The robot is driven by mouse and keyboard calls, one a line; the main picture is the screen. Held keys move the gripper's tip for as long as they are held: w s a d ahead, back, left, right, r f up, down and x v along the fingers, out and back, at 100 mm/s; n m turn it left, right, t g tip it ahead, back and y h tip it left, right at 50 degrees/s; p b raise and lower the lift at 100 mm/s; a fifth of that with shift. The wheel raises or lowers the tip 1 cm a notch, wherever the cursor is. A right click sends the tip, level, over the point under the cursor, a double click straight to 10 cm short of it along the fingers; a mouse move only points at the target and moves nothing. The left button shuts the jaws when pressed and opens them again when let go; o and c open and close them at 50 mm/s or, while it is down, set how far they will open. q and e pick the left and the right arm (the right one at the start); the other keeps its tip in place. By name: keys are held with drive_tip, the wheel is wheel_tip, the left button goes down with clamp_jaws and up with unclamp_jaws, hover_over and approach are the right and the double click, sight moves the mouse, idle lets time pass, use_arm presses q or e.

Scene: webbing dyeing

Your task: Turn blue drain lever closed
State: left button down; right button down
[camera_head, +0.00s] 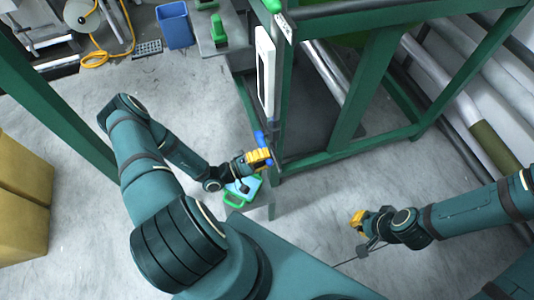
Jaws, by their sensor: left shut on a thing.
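The blue drain lever (260,138) is low on the near corner of the green machine frame. My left gripper (264,158), with yellow fingers, is at the lever and shut on it. The fingers cover part of the lever, so its exact angle is hard to tell. My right gripper (357,218), also yellow-fingered, hangs over the bare floor at the right, away from the lever. It is too small to tell whether its fingers are open or shut.
The green frame (282,90) carries a white panel (265,72) above the lever. A green-handled container (243,190) is just below my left gripper. A blue bin (175,26) stands at the back. Yellow boxes (22,200) stand at the left. Grey floor is clear between.

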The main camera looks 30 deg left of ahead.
use_arm(q)
drive_tip(key=shift+f+m, duration=0.35)
drive_tip(key=shift+m, duration=0.05)
drive_tip(key=c, duration=0.8)
unclamp_jaws()
drive_tip(key=shift+c, duration=0.2)
drive_tip(key=v, duration=1.2)
drive_tip(key=shift+a, duration=0.1)
